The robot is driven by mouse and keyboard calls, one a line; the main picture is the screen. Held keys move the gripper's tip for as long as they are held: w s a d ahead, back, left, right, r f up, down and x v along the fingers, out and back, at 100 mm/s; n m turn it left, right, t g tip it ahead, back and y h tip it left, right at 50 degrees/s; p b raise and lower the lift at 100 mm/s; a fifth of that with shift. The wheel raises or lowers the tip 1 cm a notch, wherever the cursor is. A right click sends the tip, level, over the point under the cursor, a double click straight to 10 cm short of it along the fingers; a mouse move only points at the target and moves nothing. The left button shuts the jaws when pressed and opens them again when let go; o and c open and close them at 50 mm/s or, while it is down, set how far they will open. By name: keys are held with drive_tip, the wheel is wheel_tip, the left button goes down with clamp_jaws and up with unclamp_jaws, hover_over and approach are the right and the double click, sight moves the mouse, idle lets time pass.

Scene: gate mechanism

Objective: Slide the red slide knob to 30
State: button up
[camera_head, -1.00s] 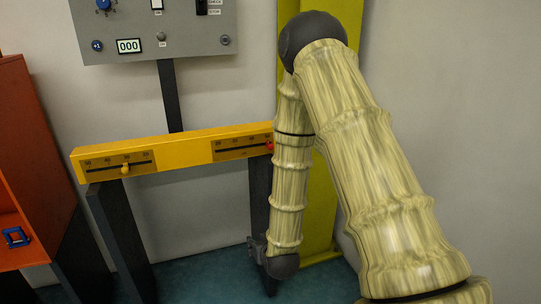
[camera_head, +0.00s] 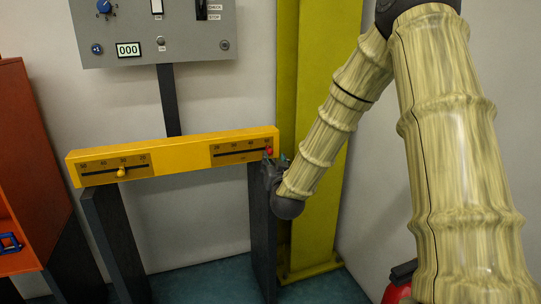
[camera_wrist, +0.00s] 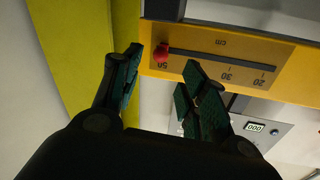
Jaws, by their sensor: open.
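The red slide knob (camera_head: 268,150) sits at the right end of the right-hand slot on the yellow beam (camera_head: 195,146). In the wrist view, which is upside down, the red knob (camera_wrist: 160,53) is at the 50 end of its cm scale (camera_wrist: 228,68); the 30 mark is farther along the slot. My gripper (camera_head: 277,164) is just below and in front of the knob. In the wrist view my gripper (camera_wrist: 163,65) is open, and the knob appears between its fingertips. I cannot tell whether either finger touches it.
A second slider with a yellow knob (camera_head: 121,172) is on the beam's left. A grey control panel (camera_head: 150,28) with a 000 display is above. A yellow-green post (camera_head: 312,130) stands close on the right, and an orange cabinet (camera_head: 30,170) on the left.

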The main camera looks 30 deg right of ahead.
sight(270, 153)
drive_tip(key=x, duration=0.7)
drive_tip(key=shift+w+d+b, duration=0.15)
drive_tip(key=shift+w+b, duration=0.05)
drive_tip(key=shift+b, duration=0.1)
clamp_jaws()
